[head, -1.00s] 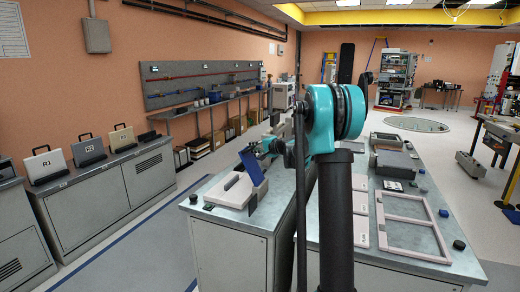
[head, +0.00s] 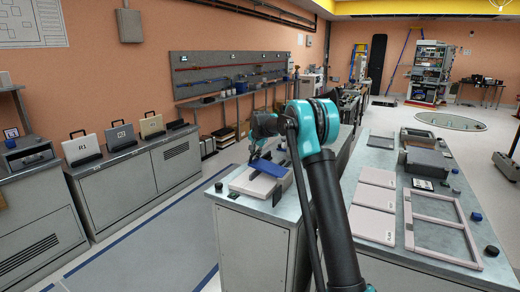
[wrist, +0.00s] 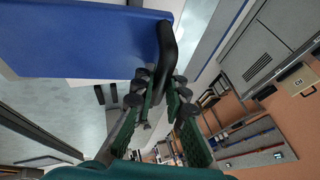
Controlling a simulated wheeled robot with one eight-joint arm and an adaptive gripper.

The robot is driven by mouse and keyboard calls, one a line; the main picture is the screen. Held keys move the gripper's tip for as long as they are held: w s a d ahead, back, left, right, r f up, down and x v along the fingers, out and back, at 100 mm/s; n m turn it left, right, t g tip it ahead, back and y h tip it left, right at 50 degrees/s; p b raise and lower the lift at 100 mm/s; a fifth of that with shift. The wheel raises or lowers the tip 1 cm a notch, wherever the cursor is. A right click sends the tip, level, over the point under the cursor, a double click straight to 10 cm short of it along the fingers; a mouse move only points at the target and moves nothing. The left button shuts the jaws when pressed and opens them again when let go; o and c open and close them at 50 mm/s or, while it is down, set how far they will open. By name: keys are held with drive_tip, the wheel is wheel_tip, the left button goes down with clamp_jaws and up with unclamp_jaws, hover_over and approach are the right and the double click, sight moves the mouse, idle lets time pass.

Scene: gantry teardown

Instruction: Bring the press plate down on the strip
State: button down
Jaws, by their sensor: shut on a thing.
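The blue press plate (head: 272,169) is hinged over a white press base (head: 256,187) on the near-left bench. It is tilted at a low angle over the base. In the wrist view the plate (wrist: 80,40) fills the upper left, with a black handle (wrist: 166,52) at its edge. My gripper (wrist: 160,84) is shut on this handle; its green-padded fingers are on both sides of it. In the head view my arm partly covers the gripper. I cannot make out the strip; the plate may hide it.
Low grey cabinets (head: 135,175) with cases labelled R1 and others stand to the left. A right-hand bench (head: 385,260) carries pale panels, a pale frame (head: 440,225) and a grey box (head: 426,162). A clear floor aisle runs between the cabinets and the press bench.

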drive_tip(key=shift+w+a+f, duration=0.15)
drive_tip(key=shift+a+f, duration=0.15)
drive_tip(key=shift+f, duration=0.2)
drive_tip(key=shift+w+a+f+h, duration=0.1)
drive_tip(key=shift+a+f+h, duration=0.05)
drive_tip(key=shift+f, duration=0.45)
drive_tip(key=shift+w+a+f+h, duration=0.1)
drive_tip(key=shift+a+f+h, duration=0.05)
drive_tip(key=shift+f, duration=0.45)
drive_tip(key=shift+s, duration=0.1)
drive_tip(key=c, duration=1.5)
unclamp_jaws()
drive_tip(key=shift+c, duration=0.2)
drive_tip(key=v, duration=1.2)
